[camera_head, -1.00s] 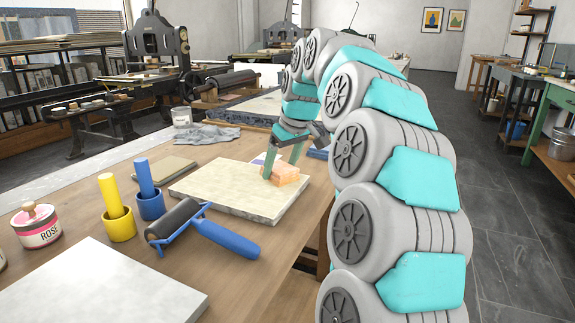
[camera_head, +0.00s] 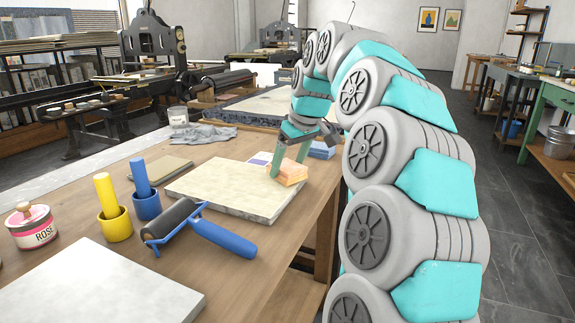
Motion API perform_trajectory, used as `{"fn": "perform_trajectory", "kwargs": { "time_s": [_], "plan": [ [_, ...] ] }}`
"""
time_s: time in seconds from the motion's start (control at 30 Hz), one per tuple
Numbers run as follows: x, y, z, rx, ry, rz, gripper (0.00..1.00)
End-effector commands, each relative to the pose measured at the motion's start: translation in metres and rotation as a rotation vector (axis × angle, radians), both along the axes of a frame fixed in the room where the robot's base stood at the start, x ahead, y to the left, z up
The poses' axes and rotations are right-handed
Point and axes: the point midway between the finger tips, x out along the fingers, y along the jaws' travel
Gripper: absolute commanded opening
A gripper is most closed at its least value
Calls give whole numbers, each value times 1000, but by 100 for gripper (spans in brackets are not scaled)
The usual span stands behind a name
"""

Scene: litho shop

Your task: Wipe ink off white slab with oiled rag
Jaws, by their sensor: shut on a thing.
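A pale cream slab (camera_head: 230,190) lies flat near the table's right edge, its top faintly mottled; I see no clear dark ink on it. My gripper (camera_head: 288,166) points down over the slab's far right corner. Its green fingers are shut on a folded orange pad (camera_head: 291,177), which looks like the rag. The pad is at the slab's surface or just above it; I cannot tell whether they touch. A second, whiter slab (camera_head: 105,285) lies at the front left.
An ink roller with a blue handle (camera_head: 222,239) lies in front of the cream slab. Yellow (camera_head: 112,210) and blue (camera_head: 144,190) holders, a pink-labelled can (camera_head: 33,226) and a grey cloth (camera_head: 203,134) are on the table. A blue item (camera_head: 321,150) is behind my gripper.

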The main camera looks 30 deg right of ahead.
Motion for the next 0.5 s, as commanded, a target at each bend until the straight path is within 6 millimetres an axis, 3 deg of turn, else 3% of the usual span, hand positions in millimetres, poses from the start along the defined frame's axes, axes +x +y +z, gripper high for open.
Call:
{"fn": "perform_trajectory", "kwargs": {
  "time_s": [0.5],
  "plan": [
    [0, 0, 49, -1, 1, 1, 19]
  ]
}}
